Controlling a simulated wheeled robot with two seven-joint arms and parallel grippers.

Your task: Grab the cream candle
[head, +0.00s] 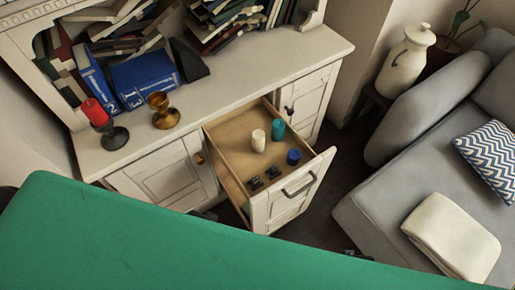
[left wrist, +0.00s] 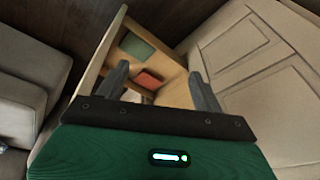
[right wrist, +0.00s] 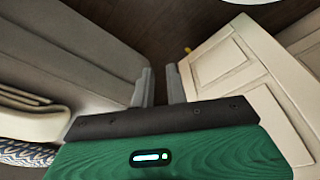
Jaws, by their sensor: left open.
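The cream candle (head: 258,140) stands upright in the open drawer (head: 229,132) in the head view. A teal candle (head: 278,129) stands behind it to the right, and a blue candle (head: 293,157) is nearer the drawer front. My left gripper (left wrist: 158,76) is open and empty in the left wrist view, with an open wooden compartment (left wrist: 176,88) beyond its fingers. The cream candle cannot be made out there. My right gripper (right wrist: 160,76) has a narrow empty gap between its fingers, with the sofa and cabinet on either side.
Two small dark objects (head: 264,177) sit near the drawer front. A red candle in a dark holder (head: 113,137) and a brass goblet (head: 164,112) stand on the cabinet top. A grey sofa (head: 386,218) is at right. Red (left wrist: 149,79) and green (left wrist: 136,46) items lie in the wooden compartment.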

